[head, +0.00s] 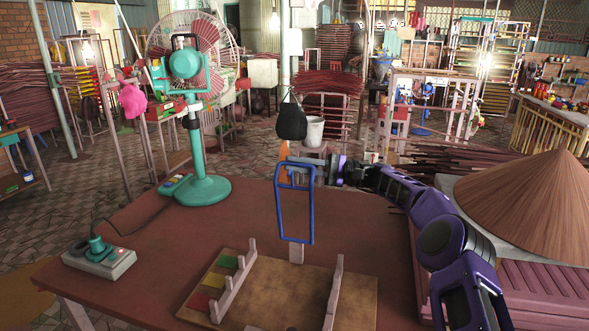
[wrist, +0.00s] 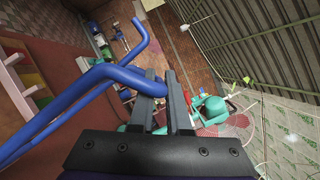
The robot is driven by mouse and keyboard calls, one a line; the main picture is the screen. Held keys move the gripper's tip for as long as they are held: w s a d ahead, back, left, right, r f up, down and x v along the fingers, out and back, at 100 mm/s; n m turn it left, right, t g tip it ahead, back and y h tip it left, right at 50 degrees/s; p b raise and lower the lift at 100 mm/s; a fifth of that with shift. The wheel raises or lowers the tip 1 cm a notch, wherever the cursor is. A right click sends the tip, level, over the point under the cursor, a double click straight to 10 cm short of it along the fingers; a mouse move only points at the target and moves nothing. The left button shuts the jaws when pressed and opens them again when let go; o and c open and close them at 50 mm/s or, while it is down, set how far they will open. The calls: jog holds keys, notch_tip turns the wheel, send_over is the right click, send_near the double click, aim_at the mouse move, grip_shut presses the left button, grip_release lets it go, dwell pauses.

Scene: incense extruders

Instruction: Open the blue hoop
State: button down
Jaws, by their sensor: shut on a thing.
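The blue hoop (head: 312,215) is a rectangular loop of tube. It stands nearly upright above the far edge of a wooden board (head: 262,275) on the table, over a small pale block (head: 296,252). My gripper (head: 308,172) reaches in from the right at the hoop's upper part. In the wrist view, my gripper (wrist: 168,98) has its dark fingers shut on the blue tube (wrist: 108,78) near its bend. The exact contact is partly hidden by the fingers.
The board carries two pale notched rails (head: 234,288) and coloured blocks. A green fan (head: 203,185) stands at the table's back left, and a power strip (head: 98,260) lies at the left. A conical straw hat (head: 530,205) is at the right. The table's left middle is clear.

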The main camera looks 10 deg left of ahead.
jog(key=shift+w+f+m, duration=0.15)
jog(key=shift+w+m, duration=0.35)
jog(key=shift+w, duration=0.55)
jog(key=c, duration=0.9)
grip_release()
